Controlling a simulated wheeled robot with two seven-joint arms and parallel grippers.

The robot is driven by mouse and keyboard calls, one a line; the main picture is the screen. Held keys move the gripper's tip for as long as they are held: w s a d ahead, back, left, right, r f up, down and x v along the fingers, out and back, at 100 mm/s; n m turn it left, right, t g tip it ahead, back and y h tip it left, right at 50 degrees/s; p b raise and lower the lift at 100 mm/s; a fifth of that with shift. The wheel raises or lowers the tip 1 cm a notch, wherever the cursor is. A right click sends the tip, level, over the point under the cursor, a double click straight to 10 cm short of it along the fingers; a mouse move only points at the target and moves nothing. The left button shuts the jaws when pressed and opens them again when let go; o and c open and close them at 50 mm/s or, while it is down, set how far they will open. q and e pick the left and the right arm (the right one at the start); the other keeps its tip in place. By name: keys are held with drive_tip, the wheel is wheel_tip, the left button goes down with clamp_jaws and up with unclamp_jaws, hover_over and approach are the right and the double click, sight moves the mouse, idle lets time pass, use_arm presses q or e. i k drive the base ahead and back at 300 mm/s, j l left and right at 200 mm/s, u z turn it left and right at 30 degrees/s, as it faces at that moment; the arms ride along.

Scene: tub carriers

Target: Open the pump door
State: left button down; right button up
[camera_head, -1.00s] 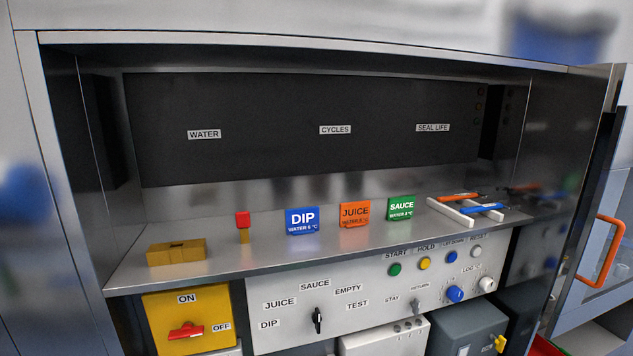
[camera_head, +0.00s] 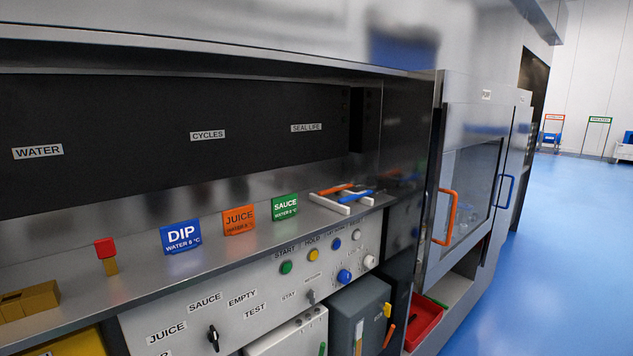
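A glazed metal door (camera_head: 432,262) with an orange handle (camera_head: 446,217) stands to the right of the control cabinet. A small label (camera_head: 486,95) sits above it; its lettering is too small to read surely. The door looks closed, though its fit to the frame is hard to tell. Clear shapes show behind the window. A second door with a blue handle (camera_head: 505,190) is further right. Neither of my grippers is in view.
A panel with knobs and buttons (camera_head: 286,267) fills the lower left. A red bin (camera_head: 424,322) sits low below the orange-handled door. Blue floor (camera_head: 570,270) is clear at right.

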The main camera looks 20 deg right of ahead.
sight(463, 125)
drive_tip(key=z, duration=1.55)
